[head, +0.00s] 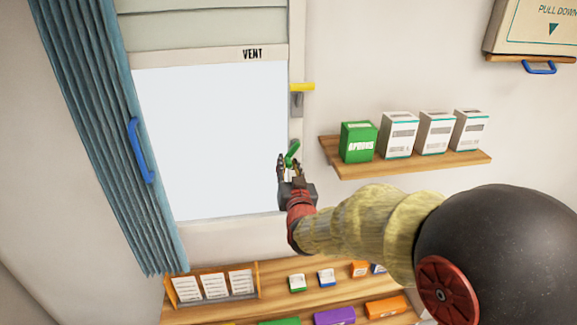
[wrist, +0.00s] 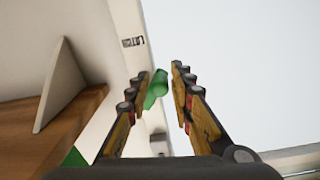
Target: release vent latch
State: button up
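A green latch handle (head: 292,150) sits on the right side of the vent window's frame, low down. In the wrist view the green handle (wrist: 156,86) shows between the fingertips of my gripper (wrist: 160,76), nearer the left finger. The fingers are apart, and I cannot tell whether either touches the handle. In the head view my gripper (head: 286,163) is just below the handle and partly hides its base. A yellow lever (head: 302,87) on a grey bracket is higher on the same frame, below the VENT label (head: 252,54).
A wooden shelf (head: 330,157) with a green box (head: 358,142) and white boxes stands right of the frame, close to my gripper. A blue curtain (head: 105,130) hangs left of the window. A lower shelf (head: 210,314) holds cards and small boxes.

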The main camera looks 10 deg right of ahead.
grip_shut()
jog(key=shift+b, duration=0.6)
jog(key=m+b, duration=0.1)
jog(key=b, duration=0.1)
jog(key=a+m+b, duration=0.1)
jog(key=b, duration=0.1)
jog(key=shift+r, duration=0.2)
jog(key=shift+a+r+m+b, duration=0.15)
jog(key=shift+r+m+b, duration=0.2)
jog(key=shift+m+b, duration=0.55)
jog(key=shift+a+r+m+b, duration=0.1)
jog(key=shift+r+m+b, duration=0.4)
jog(key=shift+b, duration=0.7)
jog(key=shift+f, duration=0.1)
jog(key=shift+o, duration=1.6)
grip_release()
jog(key=shift+o, duration=0.3)
